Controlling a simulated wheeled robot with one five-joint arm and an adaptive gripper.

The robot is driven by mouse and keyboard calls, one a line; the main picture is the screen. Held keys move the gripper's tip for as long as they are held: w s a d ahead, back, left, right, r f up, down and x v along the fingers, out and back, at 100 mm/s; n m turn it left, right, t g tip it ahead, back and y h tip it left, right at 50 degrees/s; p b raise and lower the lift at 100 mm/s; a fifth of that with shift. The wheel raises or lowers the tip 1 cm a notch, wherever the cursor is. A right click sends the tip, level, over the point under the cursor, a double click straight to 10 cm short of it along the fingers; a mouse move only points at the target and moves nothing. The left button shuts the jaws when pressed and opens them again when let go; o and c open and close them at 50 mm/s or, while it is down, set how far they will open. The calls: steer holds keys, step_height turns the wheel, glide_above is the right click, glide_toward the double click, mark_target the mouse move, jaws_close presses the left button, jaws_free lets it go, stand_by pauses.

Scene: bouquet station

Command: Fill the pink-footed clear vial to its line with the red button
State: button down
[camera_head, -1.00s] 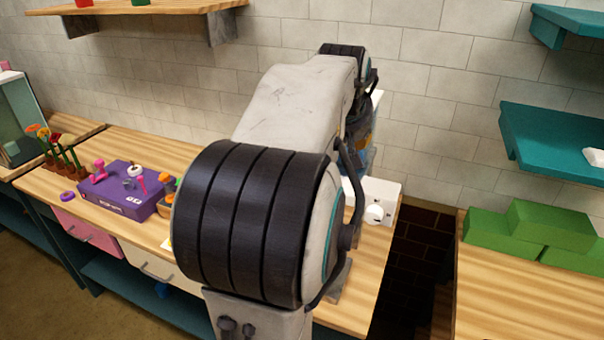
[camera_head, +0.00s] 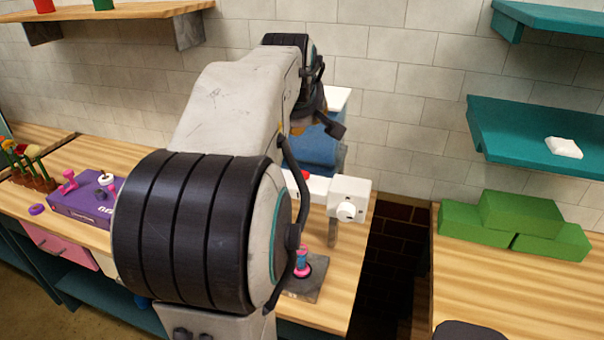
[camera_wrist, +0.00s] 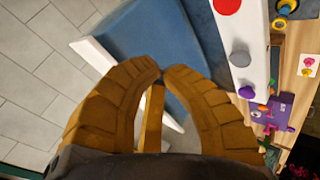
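A small vial (camera_head: 302,264) with pink at its foot stands upright on a dark square plate (camera_head: 304,284) at the counter's front, partly covered by my arm. Behind it is a blue machine (camera_head: 318,150) with a white arm-like housing. Its red button (camera_head: 304,175) shows partly beside my arm, and also at the top of the wrist view (camera_wrist: 227,5). My gripper (camera_wrist: 161,74) has its yellow fingertips together, with nothing seen between them. It is over the blue machine, left of the red button in the wrist view. The head view mostly hides it behind my arm.
A white box with a round knob (camera_head: 347,209) is at the housing's right end. A purple box (camera_head: 88,199) and potted flowers (camera_head: 28,165) are left. Green blocks (camera_head: 515,220) sit on the right counter, past a gap. A teal shelf (camera_head: 530,140) hangs above them.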

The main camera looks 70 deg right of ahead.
steer(key=shift+f, duration=0.15)
stand_by(0.3)
steer(key=b, duration=0.5)
glide_above(304, 172)
step_height(304, 172, down, 7)
steer(key=shift+f, duration=0.1)
steer(key=shift+f+b, duration=0.65)
steer(key=shift+b, duration=0.4)
steer(key=shift+f, duration=0.1)
stand_by(0.5)
steer(key=shift+f+b, duration=0.35)
steer(key=shift+b, duration=0.1)
steer(key=shift+f+b, duration=0.55)
steer(key=shift+f, duration=0.1)
stand_by(0.8)
steer(key=shift+r, duration=0.2)
steer(key=shift+r+p, duration=0.85)
steer(key=shift+r, duration=0.05)
